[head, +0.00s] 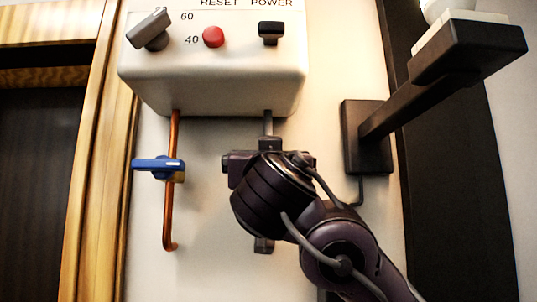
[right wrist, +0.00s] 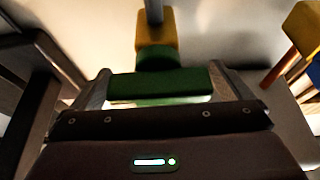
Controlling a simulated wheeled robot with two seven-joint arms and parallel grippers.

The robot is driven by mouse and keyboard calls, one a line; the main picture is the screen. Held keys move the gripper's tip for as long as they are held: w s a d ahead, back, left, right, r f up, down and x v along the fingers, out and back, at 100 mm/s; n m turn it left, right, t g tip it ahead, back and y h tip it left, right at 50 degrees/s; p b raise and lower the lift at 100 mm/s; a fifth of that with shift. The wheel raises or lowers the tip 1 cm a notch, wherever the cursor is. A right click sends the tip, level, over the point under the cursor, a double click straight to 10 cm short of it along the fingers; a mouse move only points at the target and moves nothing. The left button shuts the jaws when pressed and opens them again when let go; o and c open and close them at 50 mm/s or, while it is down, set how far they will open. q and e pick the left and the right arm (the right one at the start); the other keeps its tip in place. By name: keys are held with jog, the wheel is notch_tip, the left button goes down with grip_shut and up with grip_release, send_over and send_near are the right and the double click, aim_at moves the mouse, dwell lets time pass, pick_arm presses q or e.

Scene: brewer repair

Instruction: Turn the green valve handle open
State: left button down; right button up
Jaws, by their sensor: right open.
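The green valve handle (right wrist: 160,85) shows in the right wrist view, lying crosswise to its grey pipe (right wrist: 154,12). A yellow-brass valve body (right wrist: 155,28) sits behind it. My right gripper (right wrist: 165,80) is open, with one finger on each side, near the two ends of the handle. I cannot tell whether either finger touches it. In the head view my right gripper (head: 268,160) is in front of the grey pipe below the white box and hides the green handle. My left gripper is not in view.
A blue valve handle (head: 157,164) on a copper pipe (head: 168,215) is left of my right gripper. Above is a white box (head: 215,75) with a red button (head: 213,37) and dark knobs. A dark wall bracket (head: 368,137) juts out at right.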

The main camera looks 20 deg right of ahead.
jog(key=shift+s, duration=0.1)
jog(key=shift+c, duration=1.3)
jog(key=c, duration=0.7)
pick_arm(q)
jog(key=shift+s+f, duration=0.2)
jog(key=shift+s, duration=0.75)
